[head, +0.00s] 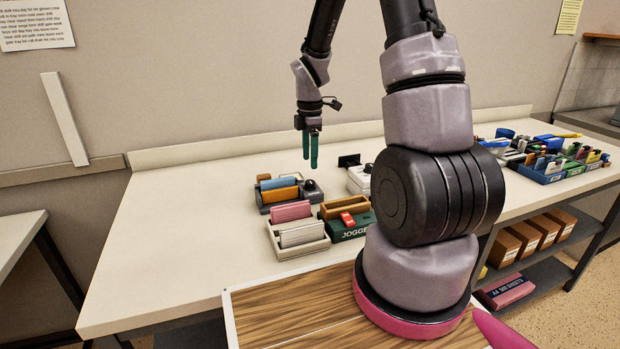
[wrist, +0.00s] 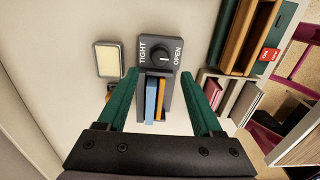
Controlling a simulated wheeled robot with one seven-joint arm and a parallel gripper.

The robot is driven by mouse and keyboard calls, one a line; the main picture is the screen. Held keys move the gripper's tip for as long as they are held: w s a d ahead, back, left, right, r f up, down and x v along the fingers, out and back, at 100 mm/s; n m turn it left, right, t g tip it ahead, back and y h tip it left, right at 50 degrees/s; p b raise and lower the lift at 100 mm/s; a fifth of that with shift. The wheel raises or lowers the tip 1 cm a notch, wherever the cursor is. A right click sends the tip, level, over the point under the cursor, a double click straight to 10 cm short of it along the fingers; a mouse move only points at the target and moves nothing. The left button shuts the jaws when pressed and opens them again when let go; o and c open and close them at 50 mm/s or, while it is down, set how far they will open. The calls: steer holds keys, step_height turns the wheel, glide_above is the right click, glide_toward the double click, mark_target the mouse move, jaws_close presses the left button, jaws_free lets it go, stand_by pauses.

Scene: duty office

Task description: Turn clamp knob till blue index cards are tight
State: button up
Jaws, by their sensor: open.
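The clamp (head: 268,208) is a dark grey holder on the white worktop; it also shows in the wrist view (wrist: 172,92). Its round black knob (wrist: 159,62) sits between the words TIGHT on the left and OPEN on the right. The blue index cards (wrist: 151,98) stand in the slot beside orange cards (wrist: 161,99). In the head view, the blue cards (head: 278,183) and knob (head: 310,186) also show. My gripper (head: 310,168) is open and empty, its green fingers pointing down above the clamp, apart from the knob.
A green jogger (head: 349,224) with a red switch and a pale tray (head: 300,247) with pink and white cards stand close in front of the clamp. A white device (head: 358,180) stands to the right. Open worktop (head: 190,230) lies to the left.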

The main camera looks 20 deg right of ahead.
mark_target(310, 181)
step_height(310, 181, down, 7)
steer(key=shift+f, duration=0.2)
jaws_close()
